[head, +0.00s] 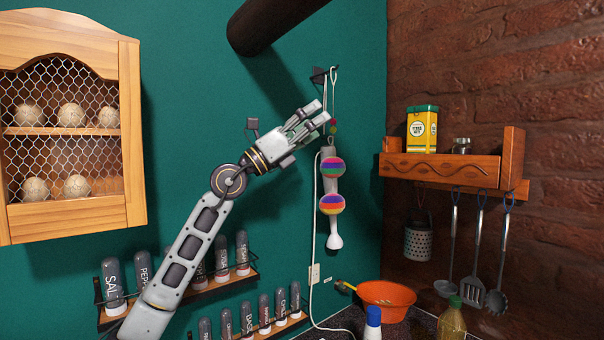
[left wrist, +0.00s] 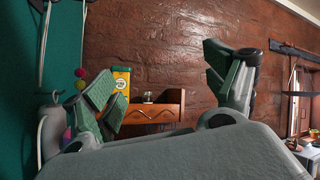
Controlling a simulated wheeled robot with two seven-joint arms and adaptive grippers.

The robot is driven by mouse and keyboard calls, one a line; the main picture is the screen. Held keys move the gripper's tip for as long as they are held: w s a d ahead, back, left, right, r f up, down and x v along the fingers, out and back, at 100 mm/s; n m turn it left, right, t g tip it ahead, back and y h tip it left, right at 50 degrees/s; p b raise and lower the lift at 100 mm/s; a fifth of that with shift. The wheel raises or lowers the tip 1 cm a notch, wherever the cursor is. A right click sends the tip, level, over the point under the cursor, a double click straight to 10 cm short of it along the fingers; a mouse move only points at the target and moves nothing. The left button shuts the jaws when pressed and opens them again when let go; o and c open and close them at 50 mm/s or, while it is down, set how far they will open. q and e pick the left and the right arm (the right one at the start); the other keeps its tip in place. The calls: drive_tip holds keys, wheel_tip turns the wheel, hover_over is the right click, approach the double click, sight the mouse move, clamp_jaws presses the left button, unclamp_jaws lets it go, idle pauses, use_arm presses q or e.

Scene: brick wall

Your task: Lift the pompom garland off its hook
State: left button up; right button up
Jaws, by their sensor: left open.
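The pompom garland (head: 332,168) hangs on the teal wall near the corner, with two large striped pompoms and small coloured ones above them. Its upper end runs up towards a dark hook (head: 319,75); where it meets the hook is too small to tell. My left gripper (head: 320,112) is open and empty, its fingertips just left of the upper strand, below the hook. I cannot tell whether they touch it. In the left wrist view, small pompoms (left wrist: 80,73) show at the left, beyond one finger, not between the fingers. My right gripper is out of view.
A white-ended utensil (head: 335,241) and a pale cord hang close to the garland. A wooden shelf (head: 440,170) with a yellow tin (head: 421,129) is at right. A dark beam (head: 270,20) juts overhead. An egg cabinet (head: 70,130) and spice racks (head: 235,275) are left and below.

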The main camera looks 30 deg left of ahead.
use_arm(q)
drive_tip(key=w+a+f+y, duration=0.3)
drive_tip(key=w+f+y, duration=0.2)
drive_tip(key=y, duration=0.1)
drive_tip(key=g+y, duration=0.2)
drive_tip(key=y, duration=0.3)
approach(323, 169)
drive_tip(key=shift+w+d+f+m, duration=0.2)
drive_tip(key=shift+w+m, duration=0.1)
drive_tip(key=shift+m, duration=0.1)
drive_tip(key=shift+w+r, duration=0.1)
drive_tip(key=p+x, duration=0.5)
drive_tip(key=x, duration=0.7)
drive_tip(key=shift+r, duration=0.1)
drive_tip(key=shift+p+x, duration=0.3)
drive_tip(key=shift+x, duration=0.5)
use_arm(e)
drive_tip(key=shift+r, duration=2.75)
use_arm(q)
drive_tip(key=shift+a, duration=0.1)
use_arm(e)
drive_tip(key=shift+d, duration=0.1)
